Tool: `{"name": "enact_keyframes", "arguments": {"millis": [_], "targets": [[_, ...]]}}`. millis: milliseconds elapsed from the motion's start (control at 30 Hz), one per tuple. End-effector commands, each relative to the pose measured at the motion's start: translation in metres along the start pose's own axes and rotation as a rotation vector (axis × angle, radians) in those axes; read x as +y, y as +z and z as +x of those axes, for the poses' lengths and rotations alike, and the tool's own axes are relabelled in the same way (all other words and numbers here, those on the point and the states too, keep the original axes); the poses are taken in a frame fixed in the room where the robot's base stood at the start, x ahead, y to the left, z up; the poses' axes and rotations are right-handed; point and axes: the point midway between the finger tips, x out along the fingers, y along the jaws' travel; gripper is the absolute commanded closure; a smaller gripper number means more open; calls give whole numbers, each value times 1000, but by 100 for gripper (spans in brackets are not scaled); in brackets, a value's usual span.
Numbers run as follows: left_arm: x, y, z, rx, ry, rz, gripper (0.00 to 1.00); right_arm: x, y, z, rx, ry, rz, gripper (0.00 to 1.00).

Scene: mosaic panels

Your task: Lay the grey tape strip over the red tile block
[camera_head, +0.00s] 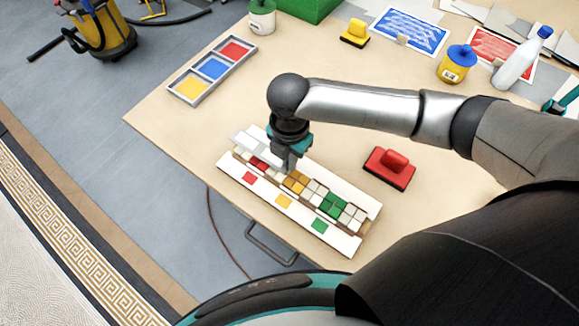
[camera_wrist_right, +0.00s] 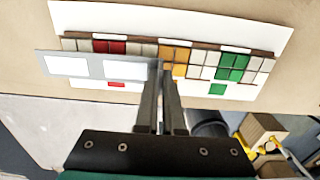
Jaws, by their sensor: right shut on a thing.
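My right gripper (camera_head: 287,163) is shut on the grey tape strip (camera_head: 249,143), whose flat grey body with pale squares also shows in the right wrist view (camera_wrist_right: 93,66). The fingertips (camera_wrist_right: 166,72) pinch one end, and the strip sticks out to the left over the tile row. The red tile block (camera_head: 260,163) is near the left end of the row, partly hidden by the strip in the head view. In the right wrist view the red block (camera_wrist_right: 108,46) shows just beyond the strip. I cannot tell whether the strip touches the tiles. My left gripper is not in view.
The white panel (camera_head: 342,244) carries orange (camera_head: 296,182) and green (camera_head: 333,205) tile blocks among white tiles. A tray of coloured squares (camera_head: 212,69), a yellow jar (camera_head: 456,65) and a bottle (camera_head: 522,60) stand farther back.

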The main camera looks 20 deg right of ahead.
Motion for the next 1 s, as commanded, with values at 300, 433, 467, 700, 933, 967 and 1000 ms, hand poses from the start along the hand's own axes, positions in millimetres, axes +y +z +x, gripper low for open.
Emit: {"name": "enact_keyframes", "arguments": {"millis": [300,433,467,700,933,967,1000], "targets": [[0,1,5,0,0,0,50,-1,0,39,0,-1,0,100],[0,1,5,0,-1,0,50,0,0,38,0,-1,-1,100],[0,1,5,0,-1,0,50,0,0,38,0,-1,0,100],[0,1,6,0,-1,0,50,-1,-1,42,0,-1,0,91],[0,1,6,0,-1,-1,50,-1,-1,41,0,-1,0,65],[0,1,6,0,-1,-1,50,-1,-1,41,0,-1,0,64],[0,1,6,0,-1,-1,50,-1,0,41,0,-1,0,64]]}}
